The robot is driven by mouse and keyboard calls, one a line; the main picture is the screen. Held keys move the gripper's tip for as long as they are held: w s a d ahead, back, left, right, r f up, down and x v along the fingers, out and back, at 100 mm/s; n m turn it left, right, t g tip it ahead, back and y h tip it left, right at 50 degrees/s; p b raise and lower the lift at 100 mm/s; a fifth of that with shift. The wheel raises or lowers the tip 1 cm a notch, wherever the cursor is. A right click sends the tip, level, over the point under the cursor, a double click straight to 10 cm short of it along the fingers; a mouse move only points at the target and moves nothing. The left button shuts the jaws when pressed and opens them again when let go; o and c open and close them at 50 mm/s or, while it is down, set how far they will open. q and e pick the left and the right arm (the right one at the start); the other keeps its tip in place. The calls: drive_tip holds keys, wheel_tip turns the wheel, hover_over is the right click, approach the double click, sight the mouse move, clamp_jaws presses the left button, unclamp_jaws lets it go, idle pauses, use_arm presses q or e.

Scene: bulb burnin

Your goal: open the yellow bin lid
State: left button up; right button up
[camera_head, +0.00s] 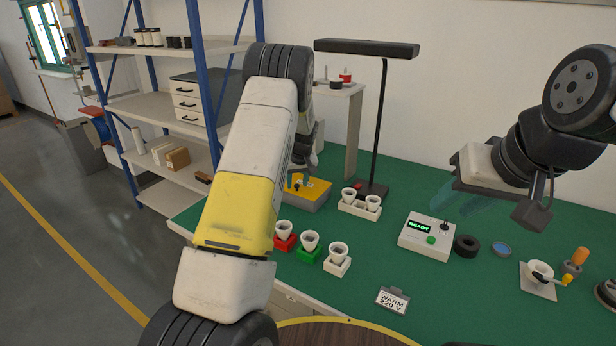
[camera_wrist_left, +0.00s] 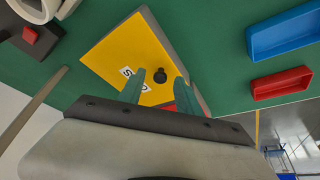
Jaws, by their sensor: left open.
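The yellow bin (camera_head: 308,194) stands on the green bench, mostly behind my left arm in the head view. In the left wrist view, its flat yellow lid (camera_wrist_left: 125,50) is shut, with a small black knob (camera_wrist_left: 160,76) and a white label with dark print. My left gripper (camera_wrist_left: 160,88) is open over the lid, with its teal fingertips on either side of the knob. I cannot tell whether the fingers touch it. My right gripper (camera_head: 457,198) is above the bench at the right, away from the bin; its jaw opening is unclear.
A lamp (camera_head: 372,120) and a white bulb rack (camera_head: 360,206) stand beside the bin. Red (camera_head: 284,243), green (camera_head: 308,254) and white (camera_head: 337,267) holders carry cups in front. A tester (camera_head: 427,237) reads READY. Blue (camera_wrist_left: 285,36) and red (camera_wrist_left: 281,84) trays lie near the bin.

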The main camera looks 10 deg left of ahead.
use_arm(q)
drive_tip(key=shift+f, duration=0.1)
clamp_jaws()
idle(1.4)
